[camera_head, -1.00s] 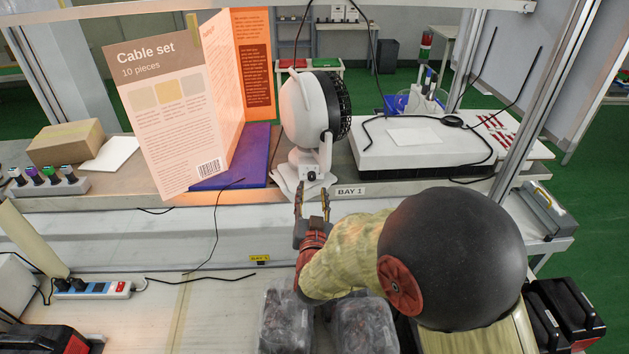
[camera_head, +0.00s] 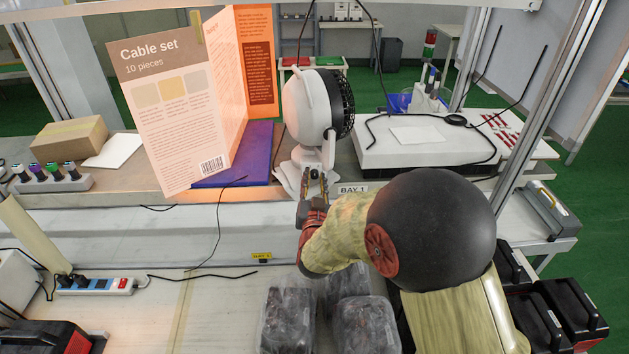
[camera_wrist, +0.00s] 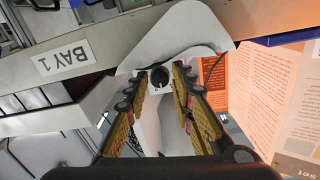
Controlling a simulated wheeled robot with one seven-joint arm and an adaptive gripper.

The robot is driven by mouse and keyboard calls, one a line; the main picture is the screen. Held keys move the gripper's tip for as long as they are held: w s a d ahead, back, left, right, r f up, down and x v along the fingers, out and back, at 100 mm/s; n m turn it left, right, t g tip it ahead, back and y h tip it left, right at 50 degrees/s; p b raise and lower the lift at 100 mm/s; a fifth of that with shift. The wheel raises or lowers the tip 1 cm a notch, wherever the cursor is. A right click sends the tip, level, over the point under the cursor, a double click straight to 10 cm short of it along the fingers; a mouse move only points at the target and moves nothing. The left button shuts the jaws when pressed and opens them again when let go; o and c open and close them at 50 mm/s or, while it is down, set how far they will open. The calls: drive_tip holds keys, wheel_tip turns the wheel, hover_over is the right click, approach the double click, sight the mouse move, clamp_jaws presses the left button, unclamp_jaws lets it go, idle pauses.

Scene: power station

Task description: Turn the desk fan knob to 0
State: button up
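The white desk fan (camera_head: 306,108) with a dark grille stands on the shelf, right of the Cable set board. Its base also shows in the wrist view (camera_wrist: 185,30). The small dark knob (camera_wrist: 160,76) sits on the front of the fan base, with a white pointer mark; its exact setting is too small to read. My gripper (camera_head: 313,180) is at the front of the fan base. In the wrist view its fingers (camera_wrist: 159,88) are apart, one on each side of the knob. I cannot tell whether the fingertips touch it.
The Cable set board (camera_head: 175,105) stands left of the fan on a purple base (camera_head: 255,150). A white box (camera_head: 425,145) with black cables lies to the right. Wrapped packs (camera_head: 287,320) and a power strip (camera_head: 95,286) lie on the lower table. A BAY 1 label (camera_head: 353,189) marks the shelf edge.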

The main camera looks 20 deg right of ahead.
clamp_jaws()
drive_tip(key=shift+n+b, duration=0.35)
drive_tip(key=shift+n, duration=0.45)
drive_tip(key=shift+o, duration=1.7)
unclamp_jaws()
drive_tip(key=shift+o, duration=0.4)
drive_tip(key=v, duration=1.2)
